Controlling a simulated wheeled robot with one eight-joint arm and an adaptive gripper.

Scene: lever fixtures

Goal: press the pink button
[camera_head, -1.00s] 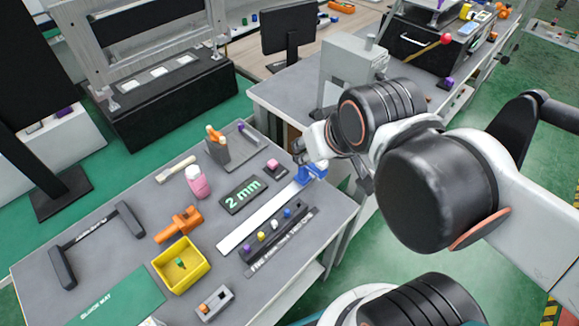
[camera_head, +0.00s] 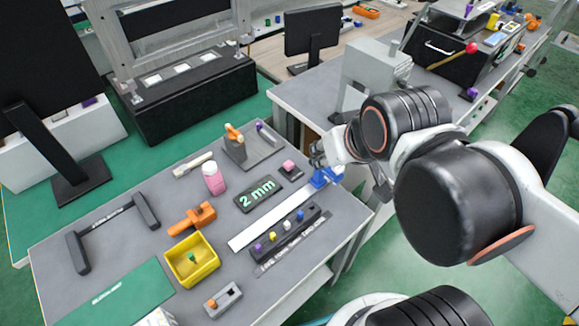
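The pink button (camera_head: 288,165) is a small pink block on a dark base, on the grey table between the 2 mm plate and my gripper. My gripper (camera_head: 318,158) is at the table's far right side, just right of the pink button and close to the blue end piece (camera_head: 323,178) of the long white strip. It looks apart from the button, but the height between them is hard to judge. The fingers are small and partly hidden by my wrist, so I cannot tell whether they are open.
The 2 mm plate (camera_head: 257,194) lies left of the button. A black strip with several coloured knobs (camera_head: 290,238) lies in front. A grey fixture with an orange lever (camera_head: 238,145), a pink bottle (camera_head: 213,178) and a yellow bin (camera_head: 192,262) stand nearby.

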